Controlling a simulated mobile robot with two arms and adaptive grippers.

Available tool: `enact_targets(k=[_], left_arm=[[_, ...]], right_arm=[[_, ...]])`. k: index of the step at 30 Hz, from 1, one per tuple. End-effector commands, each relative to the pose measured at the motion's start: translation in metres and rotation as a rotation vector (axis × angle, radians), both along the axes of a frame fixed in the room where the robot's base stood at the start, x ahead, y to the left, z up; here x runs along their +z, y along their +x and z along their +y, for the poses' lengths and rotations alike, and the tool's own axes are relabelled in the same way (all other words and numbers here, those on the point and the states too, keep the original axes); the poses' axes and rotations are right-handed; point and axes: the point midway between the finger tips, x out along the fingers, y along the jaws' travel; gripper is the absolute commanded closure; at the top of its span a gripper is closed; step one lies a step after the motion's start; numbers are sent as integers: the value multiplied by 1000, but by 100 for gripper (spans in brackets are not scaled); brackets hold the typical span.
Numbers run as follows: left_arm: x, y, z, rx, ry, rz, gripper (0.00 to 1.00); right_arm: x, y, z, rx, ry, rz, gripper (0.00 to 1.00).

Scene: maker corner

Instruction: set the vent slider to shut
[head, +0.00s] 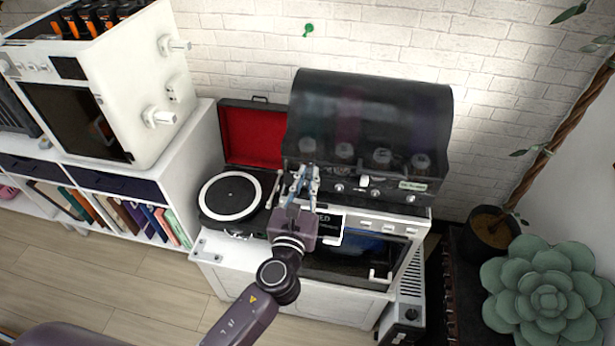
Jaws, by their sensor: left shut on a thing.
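A dark barbecue-like unit with a curved hood (370,110) stands on a white cabinet at the middle. Its front strip carries small knobs and a pale block (363,181). My left gripper (306,172) is at the left end of this strip, shut on a small part there that I take to be the vent slider. The fingers hide the slider, so I cannot read its setting. My right gripper is not in view.
An open record player (231,196) with a red-lined lid stands just left of the gripper. A white cabinet (235,250) with an oven-like front is below. A white printer-like machine (140,80) is at left, a succulent (548,300) at right.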

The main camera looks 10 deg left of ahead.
Motion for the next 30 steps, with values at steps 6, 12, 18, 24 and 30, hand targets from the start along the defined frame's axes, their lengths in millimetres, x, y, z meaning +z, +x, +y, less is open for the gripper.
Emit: enact_targets(k=[6,12,18,24,30], left_arm=[[0,0,7,1,2,1,100],[0,-1,34,0,4,1,100],[0,0,36,4,1,1,100],[0,0,36,4,1,0,72],[0,0,35,2,1,0,70]], right_arm=[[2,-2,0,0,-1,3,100],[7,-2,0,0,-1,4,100],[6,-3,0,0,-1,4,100],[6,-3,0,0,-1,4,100],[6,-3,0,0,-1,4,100]])
